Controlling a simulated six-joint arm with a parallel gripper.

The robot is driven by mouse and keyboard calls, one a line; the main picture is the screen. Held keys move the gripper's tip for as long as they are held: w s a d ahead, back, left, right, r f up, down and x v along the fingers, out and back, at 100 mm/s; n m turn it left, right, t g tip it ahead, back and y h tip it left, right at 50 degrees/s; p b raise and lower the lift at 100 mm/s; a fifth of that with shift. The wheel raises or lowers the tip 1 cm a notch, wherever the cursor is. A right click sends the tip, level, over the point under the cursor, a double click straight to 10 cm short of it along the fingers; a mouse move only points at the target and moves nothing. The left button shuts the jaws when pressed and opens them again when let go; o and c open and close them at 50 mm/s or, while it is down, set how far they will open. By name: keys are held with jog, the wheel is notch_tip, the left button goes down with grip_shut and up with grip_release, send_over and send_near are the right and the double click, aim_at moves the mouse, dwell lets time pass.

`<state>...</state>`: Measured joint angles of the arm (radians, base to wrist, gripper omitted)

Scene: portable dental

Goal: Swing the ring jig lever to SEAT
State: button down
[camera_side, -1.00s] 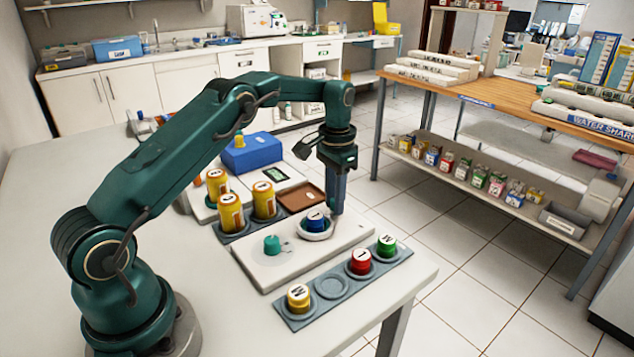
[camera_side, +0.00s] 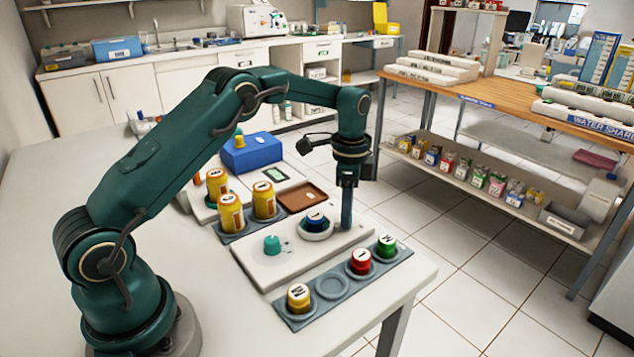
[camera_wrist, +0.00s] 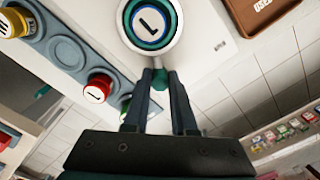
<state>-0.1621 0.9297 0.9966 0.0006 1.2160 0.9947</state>
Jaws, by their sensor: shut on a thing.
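The ring jig (camera_side: 317,237) is a white ring on a pale board (camera_side: 275,268), with a blue-capped piece (camera_side: 316,221) in its middle. In the wrist view the ring (camera_wrist: 176,42) is at the top, around a white-topped piece (camera_wrist: 150,22) with a blue-green edge. My gripper (camera_side: 346,224) is upright at the ring's right side. In the wrist view my gripper (camera_wrist: 160,76) is shut on the jig lever, just outside the ring. The lever is mostly hidden by the fingers. I cannot read any SEAT mark.
A teal knob (camera_side: 272,245) stands on the board left of the ring. A grey rack (camera_side: 333,287) with yellow, red and green capped jars lies in front. Yellow jars (camera_side: 264,200) and a brown tray (camera_side: 302,197) are behind. The table's right edge is close.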

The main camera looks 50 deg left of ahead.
jog(key=shift+d+m, duration=0.2)
jog(key=shift+m, duration=0.1)
dwell(0.4)
jog(key=c, duration=0.7)
grip_release()
jog(key=shift+r, duration=0.1)
jog(key=shift+r, duration=2.5)
